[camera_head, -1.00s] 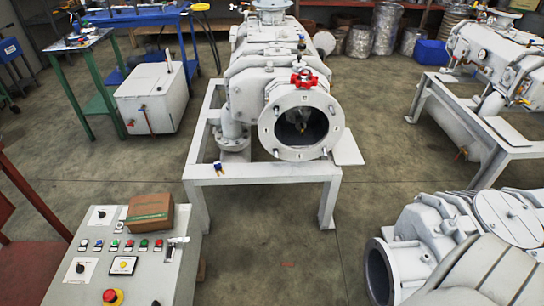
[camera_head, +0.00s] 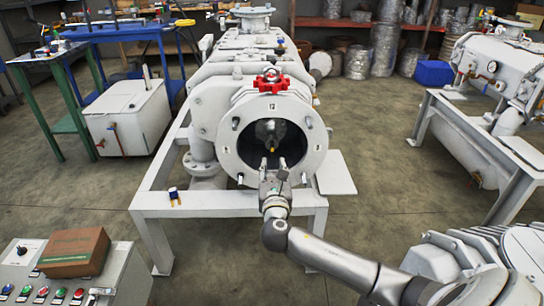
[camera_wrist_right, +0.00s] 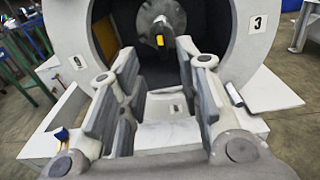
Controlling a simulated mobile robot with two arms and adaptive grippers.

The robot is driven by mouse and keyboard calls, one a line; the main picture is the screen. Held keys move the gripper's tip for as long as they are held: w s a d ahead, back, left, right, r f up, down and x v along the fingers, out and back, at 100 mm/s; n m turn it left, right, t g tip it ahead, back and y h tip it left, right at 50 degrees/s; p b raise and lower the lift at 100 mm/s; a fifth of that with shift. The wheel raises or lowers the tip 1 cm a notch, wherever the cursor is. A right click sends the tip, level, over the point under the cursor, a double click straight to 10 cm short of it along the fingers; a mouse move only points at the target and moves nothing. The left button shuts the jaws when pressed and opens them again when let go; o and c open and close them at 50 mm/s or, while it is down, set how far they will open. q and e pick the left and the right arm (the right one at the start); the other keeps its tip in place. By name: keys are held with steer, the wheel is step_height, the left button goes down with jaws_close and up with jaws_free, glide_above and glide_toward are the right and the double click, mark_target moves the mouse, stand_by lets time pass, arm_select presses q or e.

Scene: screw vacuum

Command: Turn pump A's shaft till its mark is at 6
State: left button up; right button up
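The white pump (camera_head: 226,95) stands on a white frame, its round flange (camera_head: 228,150) facing me. Inside the dark opening is the grey shaft (camera_head: 270,130); its end also shows in the right wrist view (camera_wrist_right: 152,14). A yellow mark (camera_wrist_right: 160,40) sits low on the shaft end. A label reading 3 (camera_wrist_right: 257,22) is on the flange's right; the lower-left label (camera_wrist_right: 80,62) is hard to read. My right gripper (camera_head: 273,166) is open and empty at the lower part of the opening. Its fingers are apart and clear of the shaft. My left gripper is out of view.
A control panel (camera_head: 108,275) with a cardboard box (camera_head: 74,252) is at the lower left. A small blue-topped item (camera_head: 174,194) stands on the frame. Another pump (camera_head: 505,55) stands at the right.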

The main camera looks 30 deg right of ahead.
mark_target(272, 149)
steer(key=b+x, duration=0.2)
steer(key=x, duration=0.6)
steer(key=shift+d+r, duration=0.1)
steer(key=shift+r, duration=0.1)
steer(key=shift+x, duration=0.95)
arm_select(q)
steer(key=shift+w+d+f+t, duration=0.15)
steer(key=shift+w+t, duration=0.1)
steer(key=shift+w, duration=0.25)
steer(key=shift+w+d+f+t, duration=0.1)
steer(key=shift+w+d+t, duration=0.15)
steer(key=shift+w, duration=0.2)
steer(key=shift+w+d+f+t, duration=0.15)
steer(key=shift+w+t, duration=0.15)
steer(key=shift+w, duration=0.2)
arm_select(e)
steer(key=shift+w+d+r, duration=0.1)
steer(key=shift+w+d, duration=0.1)
steer(key=shift+w, duration=0.2)
jaws_close()
